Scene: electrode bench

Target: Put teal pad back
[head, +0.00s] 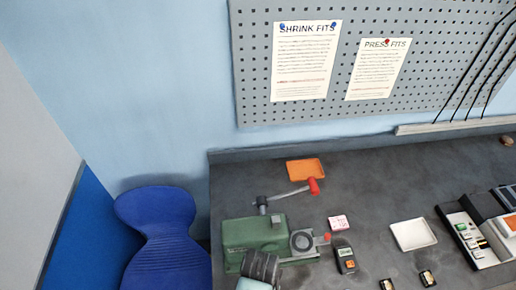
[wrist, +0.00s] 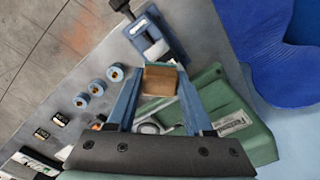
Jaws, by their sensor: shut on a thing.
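In the wrist view, my gripper (wrist: 159,72) is shut on a small block with a brown face and a thin teal edge, which I take to be the teal pad (wrist: 160,82). The blue fingers press on its two sides. It is held above the bench beside the green machine (wrist: 232,112). A blue clamp with a black handle (wrist: 152,32) stands just beyond the fingertips. In the head view, the green machine (head: 250,232) has a red-knobbed lever. A dark ribbed part and a pale teal part cover its front; the held pad cannot be made out there.
An orange tray (head: 306,170), a pink note (head: 338,222), a dark meter (head: 346,260) and a white tray (head: 413,234) lie on the bench (head: 390,175). A blue chair (head: 160,235) stands left of it.

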